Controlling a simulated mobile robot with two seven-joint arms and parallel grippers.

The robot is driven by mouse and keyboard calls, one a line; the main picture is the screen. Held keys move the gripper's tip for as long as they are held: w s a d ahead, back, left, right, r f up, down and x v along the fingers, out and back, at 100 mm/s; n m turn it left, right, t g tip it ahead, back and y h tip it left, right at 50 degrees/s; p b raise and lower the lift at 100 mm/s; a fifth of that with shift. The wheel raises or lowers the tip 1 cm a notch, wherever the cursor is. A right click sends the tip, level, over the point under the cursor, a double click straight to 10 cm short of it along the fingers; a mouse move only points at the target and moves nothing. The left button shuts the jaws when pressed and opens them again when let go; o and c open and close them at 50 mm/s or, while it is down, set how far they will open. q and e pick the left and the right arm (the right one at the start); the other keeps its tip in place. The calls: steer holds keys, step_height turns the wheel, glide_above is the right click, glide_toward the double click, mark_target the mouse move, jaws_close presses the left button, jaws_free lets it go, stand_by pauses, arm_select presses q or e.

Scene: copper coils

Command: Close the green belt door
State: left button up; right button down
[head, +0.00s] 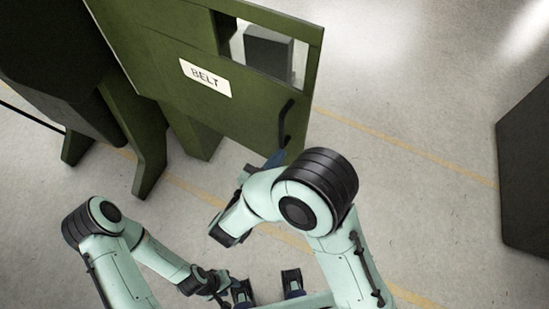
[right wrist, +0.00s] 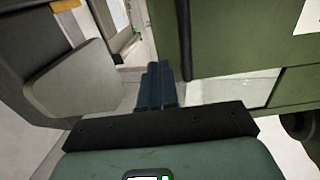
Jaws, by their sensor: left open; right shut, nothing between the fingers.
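The green belt door (head: 150,60) spans the top of the head view, with a white BELT label (head: 205,77), a window near its right end and a black bar handle (head: 284,124) near its right edge. I cannot tell how far it stands open. My right gripper (head: 275,160) is shut and empty by the door's lower right corner, below the handle; contact is unclear. In the right wrist view its blue fingers (right wrist: 160,85) are together beside a green panel (right wrist: 240,40). My left gripper (head: 267,287) is open and empty at the bottom of the head view, away from the door.
Green legs (head: 146,135) and a dark machine body (head: 50,45) stand at the left. A dark cabinet (head: 525,170) stands at the far right. The concrete floor (head: 430,110) between door and cabinet is clear, with a yellow line across it.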

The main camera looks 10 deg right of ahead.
mark_target(303, 123)
arm_select(q)
steer(key=shift+w+r+p, duration=0.3)
steer(key=shift+r+p, duration=0.15)
steer(key=shift+r, duration=0.15)
steer(key=shift+w+r+p, duration=0.3)
steer(key=shift+r+p, duration=0.1)
steer(key=shift+r, duration=0.15)
arm_select(e)
steer(key=x, duration=1)
steer(key=shift+w+d, duration=0.1)
